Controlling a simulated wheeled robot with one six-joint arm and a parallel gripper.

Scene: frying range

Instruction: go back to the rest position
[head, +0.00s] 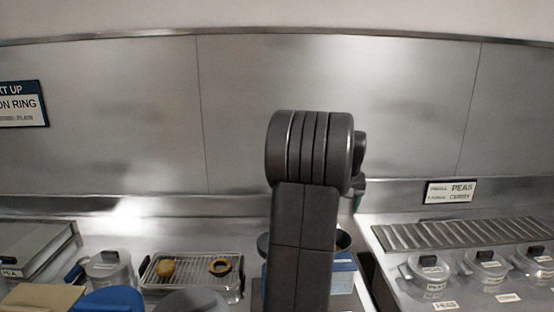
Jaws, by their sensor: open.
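My own dark grey arm stands upright in the middle of the head view, with a thick ribbed joint at its top. It rises in front of the steel back wall (120,120). My gripper is not visible; the arm's own links may hide what lies behind them. No held thing can be seen.
A wire-rack tray (194,283) with two golden-brown pieces (166,268) (221,265) lies left of the arm. A clear lidded pot (110,270) stands beside it. A blue container (341,275) is partly hidden behind the arm. Several clear lidded pots (430,275) stand right, before a slatted grate (460,232).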

